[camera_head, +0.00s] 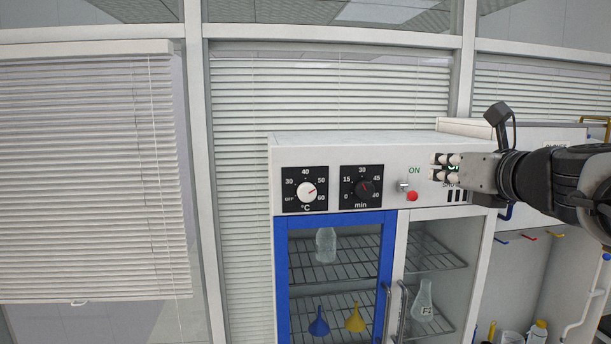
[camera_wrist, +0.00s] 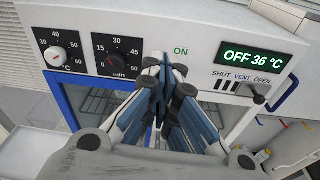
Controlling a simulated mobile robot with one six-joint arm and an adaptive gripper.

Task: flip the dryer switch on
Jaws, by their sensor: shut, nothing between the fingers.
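The dryer (camera_head: 345,149) is a white cabinet with a control panel along its top front. Its switch (camera_head: 404,186) is a small metal lever below a green ON label, with a red round part (camera_head: 412,196) just beneath it. My gripper (camera_head: 438,166) is shut and empty, to the right of the switch and slightly above it in the head view, covering most of the display. In the wrist view the closed fingertips (camera_wrist: 166,66) are just under the ON label (camera_wrist: 181,51) and hide the switch. The display (camera_wrist: 252,58) reads OFF 36 °C. Contact with the panel cannot be told.
A white temperature knob (camera_head: 306,191) and a dark timer knob (camera_head: 364,188) sit left of the switch. A SHUT/VENT/OPEN slider (camera_wrist: 258,96) is below the display. A blue-framed door (camera_head: 281,270) with a metal handle and glass-fronted shelves lies below.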

